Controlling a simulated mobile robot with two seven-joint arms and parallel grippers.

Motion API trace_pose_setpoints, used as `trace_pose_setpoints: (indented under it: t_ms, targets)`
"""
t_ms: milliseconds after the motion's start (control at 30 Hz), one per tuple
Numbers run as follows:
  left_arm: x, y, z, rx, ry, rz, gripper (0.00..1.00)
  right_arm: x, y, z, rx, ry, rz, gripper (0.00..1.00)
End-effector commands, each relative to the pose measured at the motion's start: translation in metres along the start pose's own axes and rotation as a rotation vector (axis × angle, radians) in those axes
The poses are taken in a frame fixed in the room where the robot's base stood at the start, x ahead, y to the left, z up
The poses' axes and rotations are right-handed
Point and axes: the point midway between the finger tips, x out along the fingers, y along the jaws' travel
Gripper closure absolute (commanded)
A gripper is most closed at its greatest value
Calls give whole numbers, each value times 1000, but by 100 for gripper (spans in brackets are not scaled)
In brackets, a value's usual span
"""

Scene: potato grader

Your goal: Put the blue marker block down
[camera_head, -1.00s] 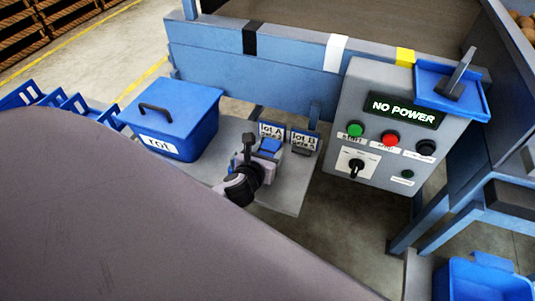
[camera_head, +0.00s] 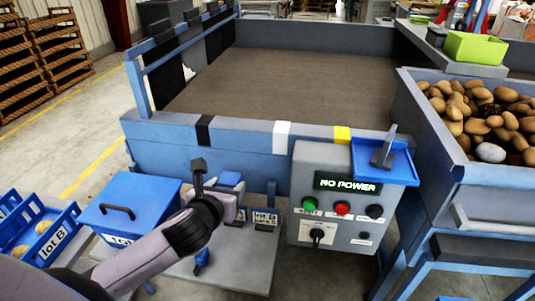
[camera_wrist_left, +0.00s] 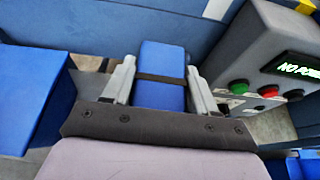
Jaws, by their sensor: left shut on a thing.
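The blue marker block (camera_wrist_left: 160,72) is between the two fingers of my left gripper (camera_wrist_left: 160,84) in the left wrist view, with a dark band across it. In the head view the block (camera_head: 230,179) shows as a small blue top at my left gripper (camera_head: 228,192), over the grey shelf (camera_head: 250,272). The gripper is shut on the block. I cannot tell the gap below it. The lot B card (camera_head: 266,219) stands just right of the gripper. The lot A card is hidden behind the gripper. My right gripper is not in view.
A lidded blue bin (camera_head: 140,208) stands left of my arm. The control panel (camera_head: 338,240) reads NO POWER and stands right of the shelf. Three marks, black (camera_head: 204,130), white (camera_head: 281,137) and yellow (camera_head: 342,135), lie along the grader's rim. A small blue tray (camera_head: 398,165) is on the panel.

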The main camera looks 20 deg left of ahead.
Motion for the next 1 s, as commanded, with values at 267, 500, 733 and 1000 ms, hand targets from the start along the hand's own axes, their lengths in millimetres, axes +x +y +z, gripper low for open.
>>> trace_pose_setpoints:
  t_ms: [267,500,733,1000]
  targets:
    - [-61,-45,8,58,-6,-137,89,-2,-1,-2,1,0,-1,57]
    - [-89,-61,8,81,-2,-196,89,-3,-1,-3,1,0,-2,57]
    - [-90,-61,8,83,-2,-198,89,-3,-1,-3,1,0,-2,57]
    - [-90,-61,7,81,-1,-197,89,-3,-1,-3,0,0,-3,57]
